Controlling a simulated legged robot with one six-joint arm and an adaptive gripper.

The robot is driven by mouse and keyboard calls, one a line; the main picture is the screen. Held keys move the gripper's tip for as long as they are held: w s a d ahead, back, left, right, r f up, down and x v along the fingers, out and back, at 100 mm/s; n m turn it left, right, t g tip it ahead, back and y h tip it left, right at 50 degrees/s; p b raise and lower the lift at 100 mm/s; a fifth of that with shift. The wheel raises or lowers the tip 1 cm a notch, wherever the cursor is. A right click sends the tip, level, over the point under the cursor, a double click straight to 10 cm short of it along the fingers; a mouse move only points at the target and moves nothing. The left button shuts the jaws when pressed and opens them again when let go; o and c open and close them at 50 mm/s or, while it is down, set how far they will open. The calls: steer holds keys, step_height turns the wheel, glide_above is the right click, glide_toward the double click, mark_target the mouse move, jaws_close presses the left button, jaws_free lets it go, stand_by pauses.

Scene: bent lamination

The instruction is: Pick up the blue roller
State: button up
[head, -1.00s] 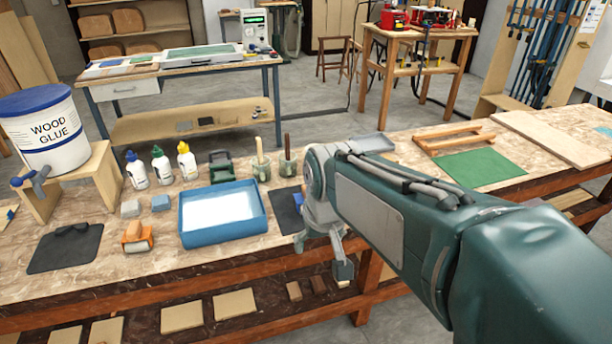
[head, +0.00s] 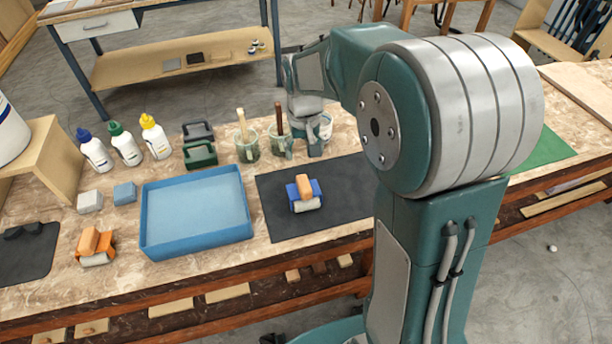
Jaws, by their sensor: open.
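The blue roller (head: 314,188) lies on a dark mat (head: 345,180), right of the blue tray. It has a blue frame, an orange grip on top and a pale grey cylinder at its front. My gripper (head: 315,148) points down behind the roller, near the far edge of the mat and in front of the cups. It is open and empty, apart from the roller. My arm's large elbow joint covers the right part of the mat.
The blue tray (head: 196,212) stands left of the mat. Cups with brushes (head: 247,150) stand close by my gripper. An orange roller (head: 96,246), glue bottles (head: 126,147) and small blocks (head: 125,193) are farther left. The mat around the blue roller is clear.

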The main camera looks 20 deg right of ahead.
glide_above(303, 181)
steer(key=f, duration=0.5)
steer(key=shift+a, duration=0.2)
steer(key=f, duration=0.5)
steer(key=shift+d, duration=0.35)
steer(key=shift+a+f, duration=0.15)
steer(key=shift+f, duration=0.1)
steer(key=shift+a, duration=0.1)
steer(key=shift+c, duration=1)
jaws_close()
